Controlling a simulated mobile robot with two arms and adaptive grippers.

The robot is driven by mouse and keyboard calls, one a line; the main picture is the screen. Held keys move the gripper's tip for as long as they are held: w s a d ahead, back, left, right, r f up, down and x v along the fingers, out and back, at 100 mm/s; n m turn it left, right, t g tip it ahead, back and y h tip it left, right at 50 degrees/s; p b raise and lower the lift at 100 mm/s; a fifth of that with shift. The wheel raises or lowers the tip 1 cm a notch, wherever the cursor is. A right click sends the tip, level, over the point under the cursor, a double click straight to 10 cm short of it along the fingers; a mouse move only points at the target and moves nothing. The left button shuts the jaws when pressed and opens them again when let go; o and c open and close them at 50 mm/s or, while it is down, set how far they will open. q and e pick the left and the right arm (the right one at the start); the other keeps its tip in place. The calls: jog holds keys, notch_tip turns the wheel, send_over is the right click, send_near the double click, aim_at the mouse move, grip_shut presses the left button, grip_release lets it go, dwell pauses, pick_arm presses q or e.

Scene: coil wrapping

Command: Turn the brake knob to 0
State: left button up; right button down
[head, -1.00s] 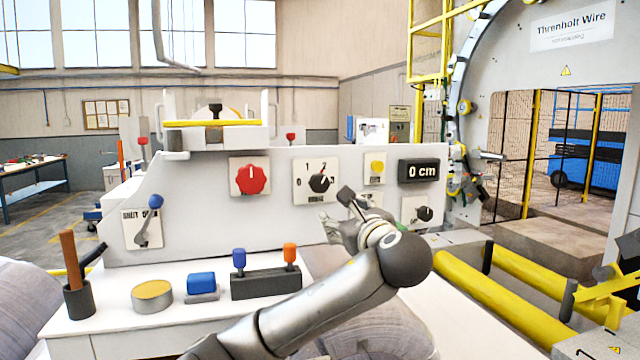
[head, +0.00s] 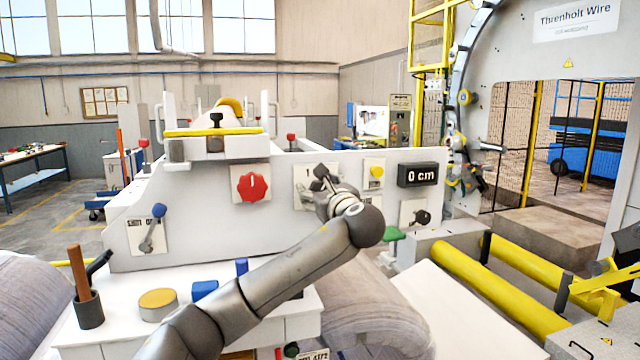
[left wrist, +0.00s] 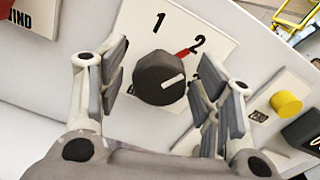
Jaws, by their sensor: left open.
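The black knob (left wrist: 160,78) sits on a white dial plate (left wrist: 205,22) with the numbers 1 and 2 showing. A red pointer on the knob's edge points at the 2, and a white line crosses the knob's face. The 0 mark and the label below are hidden or unreadable. My left gripper (left wrist: 160,100) is open, with one finger on each side of the knob and gaps between. In the head view my left gripper (head: 325,183) is in front of the dial plate (head: 306,172) and hides the knob. My right gripper is not in view.
Left of the dial is a red knob (head: 252,187); right are a yellow button (head: 376,171), a display reading 0 cm (head: 418,174) and a smaller black knob (head: 421,217). A blue-tipped lever (head: 158,211) is at the panel's left. Yellow rollers (head: 500,295) lie at right.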

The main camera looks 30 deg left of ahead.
pick_arm(q)
jog(key=shift+w+a, duration=0.1)
jog(key=c, duration=1)
jog(key=shift+c, duration=0.2)
